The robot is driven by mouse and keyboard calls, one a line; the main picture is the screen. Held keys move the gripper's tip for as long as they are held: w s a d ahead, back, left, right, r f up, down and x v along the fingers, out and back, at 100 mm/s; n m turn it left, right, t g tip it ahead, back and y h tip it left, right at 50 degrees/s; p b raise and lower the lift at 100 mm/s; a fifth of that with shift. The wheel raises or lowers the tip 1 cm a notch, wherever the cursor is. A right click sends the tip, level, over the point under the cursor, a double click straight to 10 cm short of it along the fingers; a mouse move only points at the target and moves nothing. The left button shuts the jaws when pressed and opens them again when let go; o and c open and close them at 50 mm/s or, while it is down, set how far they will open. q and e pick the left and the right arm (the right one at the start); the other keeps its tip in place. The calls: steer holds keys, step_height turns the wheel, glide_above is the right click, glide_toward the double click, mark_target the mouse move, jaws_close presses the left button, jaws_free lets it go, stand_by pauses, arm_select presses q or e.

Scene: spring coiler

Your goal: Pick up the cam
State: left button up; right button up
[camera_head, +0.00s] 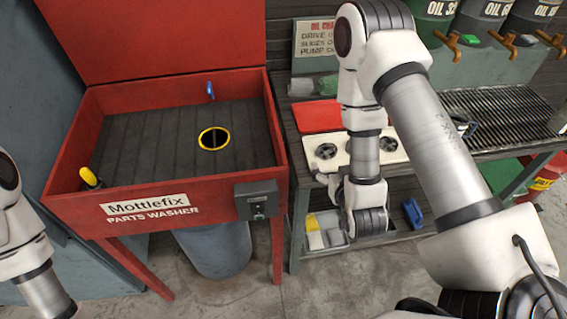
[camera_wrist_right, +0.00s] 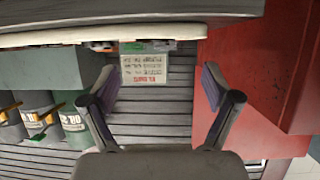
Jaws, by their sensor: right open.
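A white tray (camera_head: 352,163) on the bench holds dark round parts. One dark round part (camera_head: 327,151) is left of my right wrist and another (camera_head: 388,144) is to its right. I cannot tell which of them is the cam. My right gripper (camera_wrist_right: 158,82) is open and empty in the right wrist view, with its fingers wide apart. In the head view my right wrist hangs in front of the tray and hides part of it. My left arm shows at the left edge, but its gripper is out of frame.
The red parts washer (camera_head: 170,203) stands left of the bench. A red mat (camera_head: 316,116) lies behind the tray, and a black grate (camera_head: 495,110) is to the right. Oil drums (camera_head: 435,20) and a sign (camera_head: 322,38) are at the back. Small bins (camera_head: 325,232) sit below the bench.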

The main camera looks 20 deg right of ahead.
mark_target(327, 148)
steer(key=shift+w+d+f, duration=0.2)
steer(key=shift+d, duration=0.05)
steer(key=shift+w+d+f, duration=0.2)
steer(key=shift+w+d, duration=0.45)
steer(key=shift+d, duration=0.3)
steer(key=w, duration=0.1)
steer(key=w+f+p, duration=0.1)
steer(key=w, duration=0.1)
steer(key=w+p, duration=0.1)
steer(key=w, duration=0.1)
steer(key=shift+w+f, duration=0.1)
steer(key=shift+f, duration=0.15)
steer(key=shift+w+d+f, duration=0.25)
steer(key=shift+d+f, duration=0.1)
steer(key=shift+a+r, duration=0.1)
steer(key=shift+a, duration=0.05)
steer(key=c, duration=1)
arm_select(q)
steer(key=shift+s+d+r, duration=0.1)
steer(key=shift+d+r, duration=0.4)
steer(key=shift+r, duration=0.2)
arm_select(e)
steer(key=c, duration=0.4)
